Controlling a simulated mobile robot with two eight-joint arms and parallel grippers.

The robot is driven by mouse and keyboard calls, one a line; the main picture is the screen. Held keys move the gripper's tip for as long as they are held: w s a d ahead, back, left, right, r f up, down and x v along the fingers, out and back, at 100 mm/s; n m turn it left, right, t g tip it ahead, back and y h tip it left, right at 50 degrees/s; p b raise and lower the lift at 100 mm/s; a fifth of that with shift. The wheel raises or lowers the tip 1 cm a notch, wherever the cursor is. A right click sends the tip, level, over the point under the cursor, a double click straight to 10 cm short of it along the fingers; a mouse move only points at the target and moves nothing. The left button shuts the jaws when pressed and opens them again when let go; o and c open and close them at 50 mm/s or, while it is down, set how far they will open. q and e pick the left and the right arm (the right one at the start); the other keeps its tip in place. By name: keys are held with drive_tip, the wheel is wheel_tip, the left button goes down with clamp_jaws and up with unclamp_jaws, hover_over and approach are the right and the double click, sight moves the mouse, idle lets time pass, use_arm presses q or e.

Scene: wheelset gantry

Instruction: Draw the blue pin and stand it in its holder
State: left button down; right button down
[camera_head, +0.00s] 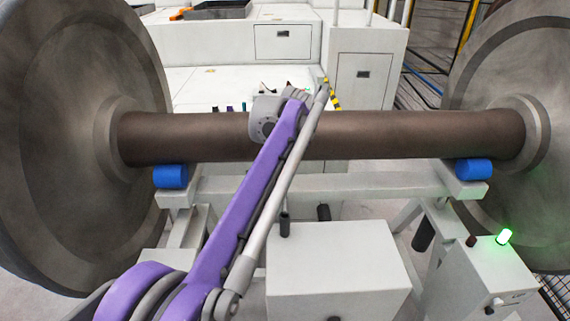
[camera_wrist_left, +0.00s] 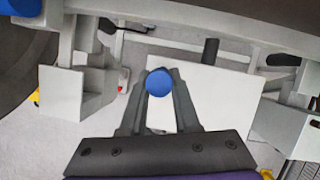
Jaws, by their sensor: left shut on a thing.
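The blue pin (camera_wrist_left: 159,84) shows in the left wrist view as a round blue end, seen nearly end-on. My left gripper (camera_wrist_left: 159,76) is shut on it, with one dark finger on either side. The pin's lower length is hidden behind its blue end. In the head view my purple left arm reaches forward across the axle, and neither the left gripper nor the pin can be made out there. I cannot single out the pin's holder in either view. My right gripper is not in view.
The brown axle (camera_head: 400,134) spans between two large wheels, above blue rollers (camera_head: 170,176) on a pale frame. A white box (camera_head: 340,270) stands below the axle. A green lamp (camera_head: 504,237) glows at right. Small coloured items stand on the bench behind the axle.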

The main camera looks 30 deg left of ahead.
use_arm(q)
drive_tip(key=shift+f+b, duration=2.3)
drive_tip(key=shift+f, duration=2.2)
drive_tip(key=c, duration=0.6)
unclamp_jaws()
drive_tip(key=shift+o, duration=0.2)
drive_tip(key=p, duration=0.2)
approach(285, 189)
drive_tip(key=s+d+f+n+h+p, duration=0.1)
drive_tip(key=s+d+f+n, duration=0.3)
drive_tip(key=s+n, duration=0.4)
drive_tip(key=s+d+f+n+t+h+p, duration=0.1)
drive_tip(key=s+d+f+n+p, duration=0.2)
drive_tip(key=s+f+n, duration=0.4)
drive_tip(key=s+d+f+n+t+h+p, duration=0.1)
drive_tip(key=s+d+f+n, duration=0.3)
drive_tip(key=s+n, duration=0.6)
wheel_tip(285, 189, down, 2)
drive_tip(key=shift+s+d+f+n+p, duration=0.1)
drive_tip(key=shift+s+d+n+p, duration=0.3)
drive_tip(key=shift+n+p, duration=0.35)
